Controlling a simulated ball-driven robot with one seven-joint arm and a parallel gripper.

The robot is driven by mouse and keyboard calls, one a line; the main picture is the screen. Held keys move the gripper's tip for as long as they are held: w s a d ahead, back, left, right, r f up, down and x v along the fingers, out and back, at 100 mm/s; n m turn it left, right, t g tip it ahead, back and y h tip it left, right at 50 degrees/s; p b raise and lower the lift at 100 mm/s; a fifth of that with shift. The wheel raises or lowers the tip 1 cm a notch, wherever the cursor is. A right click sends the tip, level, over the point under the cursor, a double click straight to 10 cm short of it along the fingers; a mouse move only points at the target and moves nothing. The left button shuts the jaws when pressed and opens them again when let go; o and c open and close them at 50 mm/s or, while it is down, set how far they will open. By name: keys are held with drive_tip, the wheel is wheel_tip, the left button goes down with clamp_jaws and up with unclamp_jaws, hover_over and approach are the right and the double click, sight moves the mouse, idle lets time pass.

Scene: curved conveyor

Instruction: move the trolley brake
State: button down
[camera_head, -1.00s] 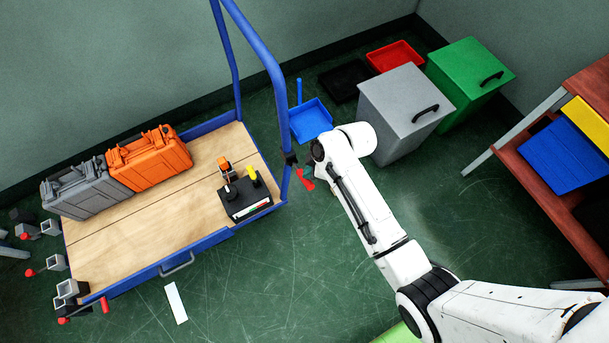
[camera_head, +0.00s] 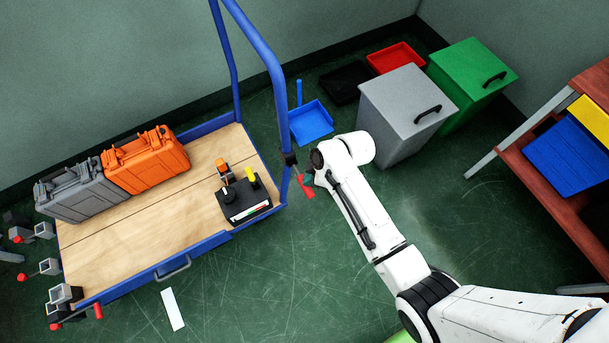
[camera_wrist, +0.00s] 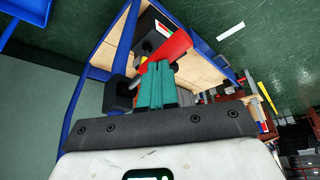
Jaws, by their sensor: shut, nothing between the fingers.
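The trolley (camera_head: 147,225) has a wooden deck with a blue edge and a tall blue handle (camera_head: 276,75). A red brake lever (camera_head: 307,188) hangs from a black clamp on the handle's near post. In the wrist view the red lever (camera_wrist: 172,46) lies just beyond my gripper (camera_wrist: 155,70), whose teal fingers are together with nothing between them. The fingers overlap the lever in that view; I cannot tell if they touch it. The black clamp (camera_wrist: 119,93) is left of the fingers. In the head view my wrist is right of the lever, and the fingers are not clearly visible.
A grey case (camera_head: 70,193), an orange case (camera_head: 145,160) and a black box (camera_head: 246,203) stand on the deck. A blue dustpan (camera_head: 312,123), a grey bin (camera_head: 400,120) and a green bin (camera_head: 470,85) are behind my arm. A shelf is at right. Floor before the trolley is mostly clear.

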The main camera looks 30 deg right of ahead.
drive_tip(key=shift+s+d+r+p, duration=0.25)
drive_tip(key=shift+s+d+p, duration=0.25)
drive_tip(key=shift+d, duration=0.15)
drive_tip(key=shift+s+d+r+p, duration=0.25)
drive_tip(key=shift+s+d+p, duration=0.15)
drive_tip(key=shift+d+p, duration=0.15)
drive_tip(key=p+v, duration=0.1)
drive_tip(key=v, duration=1)
drive_tip(key=shift+f, duration=0.1)
